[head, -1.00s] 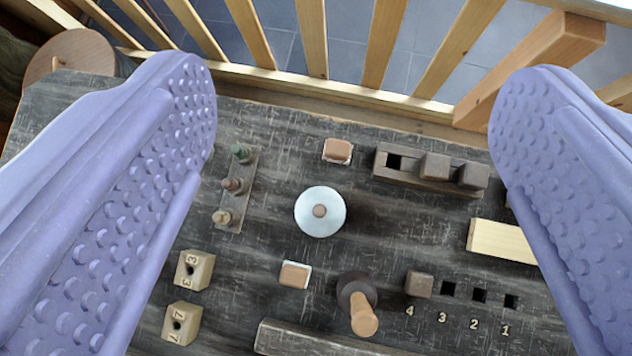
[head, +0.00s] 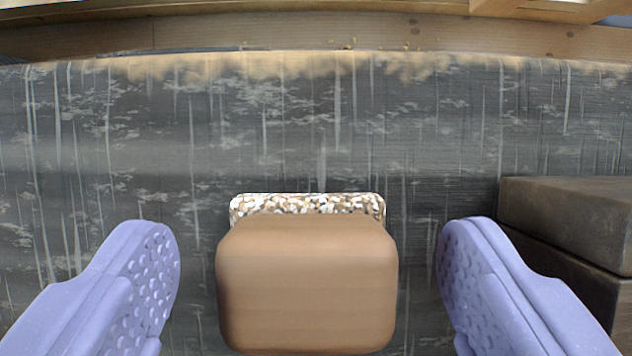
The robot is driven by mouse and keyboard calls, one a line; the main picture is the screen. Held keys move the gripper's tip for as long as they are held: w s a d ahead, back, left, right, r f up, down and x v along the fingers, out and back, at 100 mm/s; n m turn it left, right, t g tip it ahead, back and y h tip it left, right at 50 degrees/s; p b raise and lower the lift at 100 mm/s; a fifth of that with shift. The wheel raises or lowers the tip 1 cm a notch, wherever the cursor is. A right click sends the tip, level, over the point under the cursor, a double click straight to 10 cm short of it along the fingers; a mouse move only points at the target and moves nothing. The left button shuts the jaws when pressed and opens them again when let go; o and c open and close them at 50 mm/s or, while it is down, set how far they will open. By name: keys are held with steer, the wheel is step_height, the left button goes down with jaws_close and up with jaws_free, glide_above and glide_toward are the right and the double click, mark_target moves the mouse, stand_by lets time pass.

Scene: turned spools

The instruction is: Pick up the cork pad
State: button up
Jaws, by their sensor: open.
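The cork pad (head: 307,290) appears as a smooth tan block with rounded edges, close in front of the camera. It sits on a thin white-and-brown speckled piece (head: 307,204) whose far edge shows behind it. I cannot tell whether the two are joined. My gripper (head: 308,250) is open, with one lilac studded finger to the left of the pad and one to the right. Clear gaps remain on both sides and neither finger touches it. The pad's underside is hidden.
A dark wooden block (head: 570,215) stands on the right, close to my right finger. The dark scratched tabletop (head: 120,160) is bare to the left and behind the pad. A pale wooden rail (head: 300,35) runs along the far edge.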

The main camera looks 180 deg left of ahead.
mark_target(308, 306)
steer(key=shift+w+f, duration=0.2)
steer(key=shift+f, duration=0.3)
steer(key=shift+r, duration=0.1)
steer(key=shift+c, duration=0.2)
steer(key=c, duration=1.1)
steer(key=shift+r, duration=0.1)
step_height(308, 306, up, 10)
steer(key=p, duration=0.4)
